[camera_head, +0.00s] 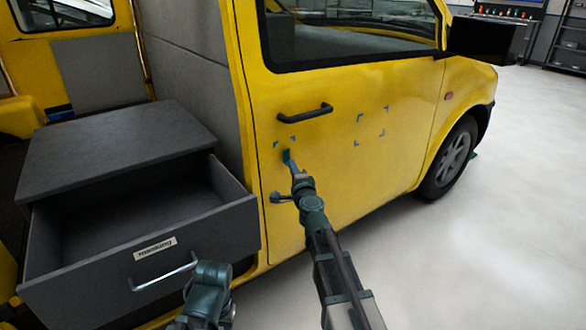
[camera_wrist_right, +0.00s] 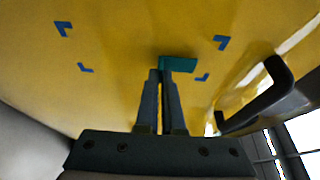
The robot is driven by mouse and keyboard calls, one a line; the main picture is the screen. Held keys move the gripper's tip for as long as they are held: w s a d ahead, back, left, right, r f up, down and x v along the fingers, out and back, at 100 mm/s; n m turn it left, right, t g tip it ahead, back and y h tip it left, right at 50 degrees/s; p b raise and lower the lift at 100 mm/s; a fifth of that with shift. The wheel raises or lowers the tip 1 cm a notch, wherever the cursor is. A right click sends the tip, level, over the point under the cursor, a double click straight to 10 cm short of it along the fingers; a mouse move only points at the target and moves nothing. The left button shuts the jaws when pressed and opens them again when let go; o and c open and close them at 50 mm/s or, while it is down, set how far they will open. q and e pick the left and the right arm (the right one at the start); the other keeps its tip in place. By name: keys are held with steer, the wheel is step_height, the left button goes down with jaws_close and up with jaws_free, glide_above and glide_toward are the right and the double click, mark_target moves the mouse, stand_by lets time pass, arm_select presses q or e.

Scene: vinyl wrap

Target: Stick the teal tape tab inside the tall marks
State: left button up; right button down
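A small teal tape tab (camera_head: 287,156) is at the tip of my right gripper (camera_head: 292,164), in front of the yellow door. In the right wrist view my right gripper (camera_wrist_right: 161,75) has its fingers together at the edge of the tab (camera_wrist_right: 179,64), which sticks out to the right. Blue corner marks (camera_wrist_right: 221,42) surround the tab in that view, a longer-than-wide set. The tab appears between them, nearer the handle end; I cannot tell whether it touches the door. My arm hides the lower marks in the head view.
A second set of blue marks (camera_head: 360,117) is farther right on the door. A black door handle (camera_head: 305,113) is just above the near marks. An open grey drawer (camera_head: 165,245) juts out at the left. Clear floor (camera_head: 480,240) lies at the right.

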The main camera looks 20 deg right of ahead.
steer(key=shift+w+a, duration=0.25)
steer(key=shift+w, duration=0.4)
stand_by(1.2)
steer(key=c, duration=1)
jaws_free()
steer(key=shift+o, duration=0.2)
steer(key=shift+s, duration=0.15)
